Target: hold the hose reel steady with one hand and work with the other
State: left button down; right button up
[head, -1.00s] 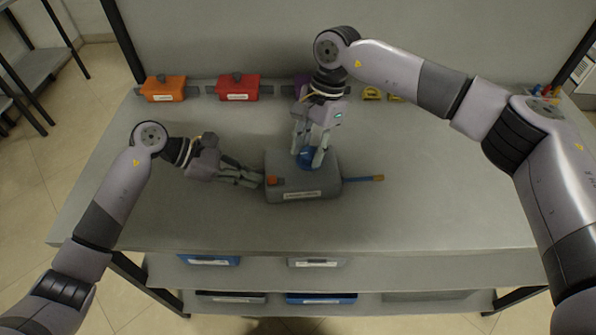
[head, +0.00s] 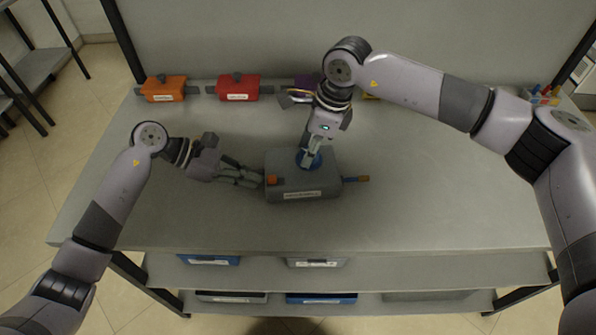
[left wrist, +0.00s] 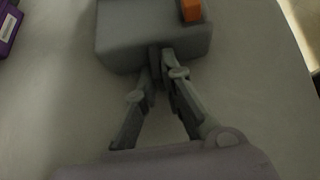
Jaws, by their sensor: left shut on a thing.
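The hose reel (head: 325,180) is a grey box with a label on its front, an orange block on top and a blue round knob (head: 301,158). A short blue hose with an orange-brown end (head: 362,179) sticks out of its right side. My left gripper (head: 262,180) is shut on a dark tab at the box's left side; the left wrist view shows the fingers meeting there (left wrist: 160,75). My right gripper (head: 311,160) points down at the blue knob, its fingers seen edge-on, so I cannot tell whether they grip it.
An orange box (head: 163,88) and a red box (head: 238,87) stand at the back left of the grey bench (head: 440,215). A purple item (head: 306,82) is partly hidden behind my right arm. Small coloured things stand at the back right. The bench's front and right are clear.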

jog(key=m+t, duration=0.1)
jog(key=m, duration=0.5)
jog(key=shift+h, duration=0.3)
jog(key=o, duration=0.9)
jog(key=n, duration=0.3)
jog(key=shift+n, duration=0.4)
jog(key=n+g, duration=0.1)
jog(key=n, duration=0.2)
jog(key=shift+n, duration=0.4)
jog(key=n+g, duration=0.1)
jog(key=n, duration=0.2)
jog(key=shift+n, duration=0.4)
jog(key=n+g, duration=0.1)
jog(key=n, duration=0.3)
